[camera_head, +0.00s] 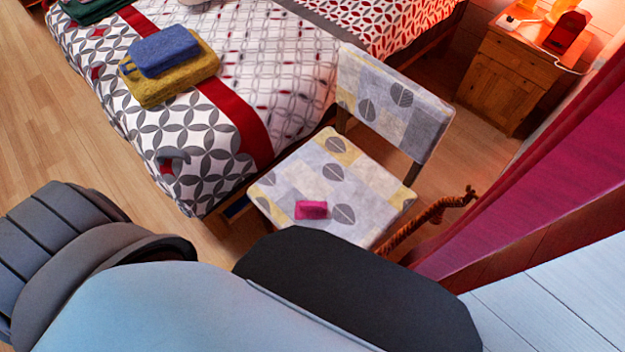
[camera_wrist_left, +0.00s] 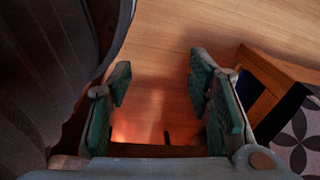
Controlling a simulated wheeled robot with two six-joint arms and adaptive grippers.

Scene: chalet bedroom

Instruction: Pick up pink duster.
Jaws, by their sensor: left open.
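The pink duster (camera_head: 311,210) is a small pink block lying on the patterned seat of a chair (camera_head: 375,190) in the head view. Nothing touches it but the seat. My left gripper (camera_wrist_left: 158,95) shows in the left wrist view, with its two green-padded fingers wide apart and nothing between them. It points down at the wooden floor, with a bed corner to its right. The duster is not in the left wrist view. In the head view my left gripper's fingers do not show. My right gripper is in neither view.
A bed (camera_head: 190,135) with folded blue (camera_head: 164,52) and yellow towels (camera_head: 172,84) stands beside the chair. A wooden nightstand (camera_head: 508,78) is at the back right. A red curtain (camera_head: 530,210) and a brown rope (camera_head: 425,217) are right of the chair. Floor at left is clear.

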